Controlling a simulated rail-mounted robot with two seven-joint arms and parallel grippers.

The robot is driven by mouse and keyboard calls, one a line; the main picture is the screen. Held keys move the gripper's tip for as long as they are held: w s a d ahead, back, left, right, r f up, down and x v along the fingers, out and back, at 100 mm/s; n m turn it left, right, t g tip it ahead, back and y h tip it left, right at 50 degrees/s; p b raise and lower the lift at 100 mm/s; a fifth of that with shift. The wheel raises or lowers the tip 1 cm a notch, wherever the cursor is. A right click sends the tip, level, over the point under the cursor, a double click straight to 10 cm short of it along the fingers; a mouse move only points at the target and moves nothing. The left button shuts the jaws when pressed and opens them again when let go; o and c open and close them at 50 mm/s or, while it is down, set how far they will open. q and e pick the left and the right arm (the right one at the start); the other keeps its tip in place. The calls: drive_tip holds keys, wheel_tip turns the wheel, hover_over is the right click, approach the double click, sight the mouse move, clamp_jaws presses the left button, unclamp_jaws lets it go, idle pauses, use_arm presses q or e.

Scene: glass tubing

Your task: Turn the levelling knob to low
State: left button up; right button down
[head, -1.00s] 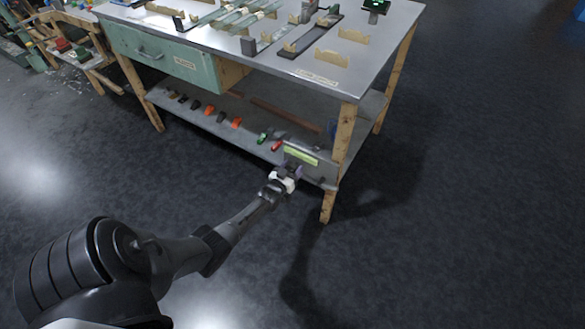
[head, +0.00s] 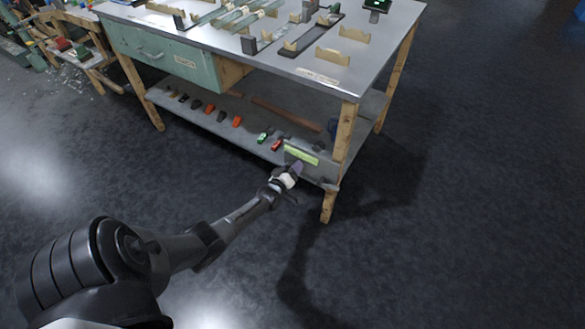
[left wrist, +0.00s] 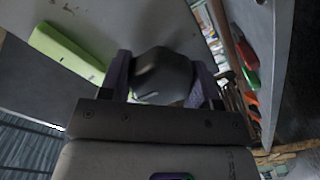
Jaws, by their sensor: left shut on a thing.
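The levelling knob is a dark, faceted knob (left wrist: 160,74) on a grey panel, between the two purple-grey fingers of my left gripper (left wrist: 163,80) in the left wrist view. The gripper is shut on it. In the head view my left gripper (head: 297,169) reaches the front of the grey panel (head: 318,171) at the bench's lower shelf, and the knob is hidden behind it. A bright green strip (left wrist: 66,52) lies on the panel beside the knob; it also shows in the head view (head: 301,154). Any knob markings are too small to read. My right gripper is not in view.
The wooden bench leg (head: 343,140) stands close to the right of the panel. Several small dark, orange, green and red items line the lower shelf (head: 185,108). The metal bench top (head: 375,50) carries racks and glass tubing. The floor in front is clear.

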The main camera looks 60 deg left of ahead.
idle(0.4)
use_arm(q)
drive_tip(key=o, duration=0.9)
drive_tip(key=shift+p+v, duration=3.35)
drive_tip(key=shift+v, duration=3.6)
drive_tip(key=shift+w, duration=0.1)
